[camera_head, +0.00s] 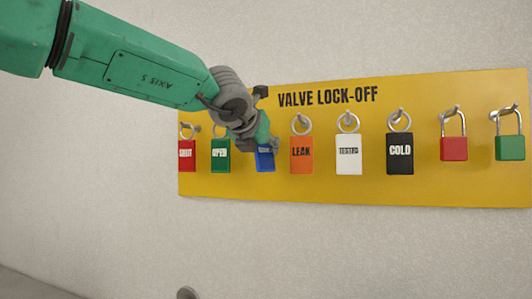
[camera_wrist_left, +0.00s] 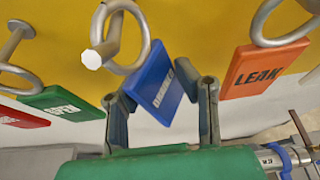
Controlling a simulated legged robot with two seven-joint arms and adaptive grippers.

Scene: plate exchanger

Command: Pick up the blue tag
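The blue tag (camera_head: 265,160) hangs by its ring from a peg on the yellow board, partly hidden behind my left gripper (camera_head: 260,146) in the head view. In the left wrist view the blue tag (camera_wrist_left: 157,85) sits between the two spread fingers of my left gripper (camera_wrist_left: 162,100), turned at an angle. One finger is close to its left corner and the other stands by its right edge. I cannot tell whether either finger touches it. Its ring (camera_wrist_left: 143,40) is still around the peg (camera_wrist_left: 103,52). My right gripper is in neither view.
The yellow board (camera_head: 420,90) reads VALVE LOCK-OFF. A green OPEN tag (camera_head: 221,155) hangs left of the blue tag and an orange LEAK tag (camera_head: 302,155) right of it, both close by. White and black tags and two padlocks hang further right. Below is bare wall.

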